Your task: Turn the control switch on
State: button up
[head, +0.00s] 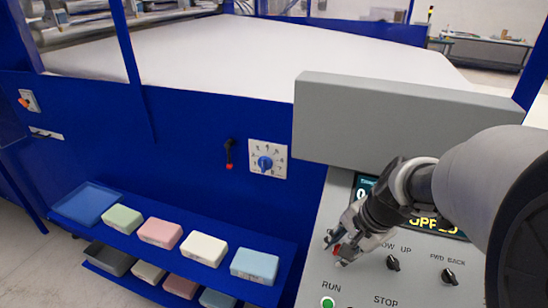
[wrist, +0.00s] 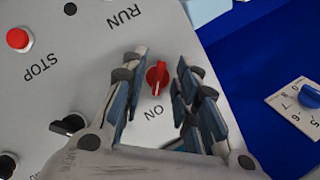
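The control switch is a red knob (wrist: 157,77) on a light grey panel (wrist: 95,70), with the word ON beside it. A pale line on the knob runs roughly toward that label in the wrist view. In the head view the red knob (head: 337,250) is mostly hidden by my gripper (head: 345,243). My gripper, also in the wrist view (wrist: 157,80), is open. Its two fingers stand on either side of the knob, with gaps visible on both sides. I cannot tell how far the fingertips are above the panel.
Black knobs (head: 393,263) (head: 449,276) and a lit display (head: 437,225) share the panel. A green button (head: 328,302) is below, and a red STOP button (wrist: 18,39) shows too. A grey box (head: 400,120) rises behind. Foam blocks (head: 204,249) sit on a blue shelf at left.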

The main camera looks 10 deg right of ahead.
notch_tip(320, 180, up, 10)
dwell(0.6)
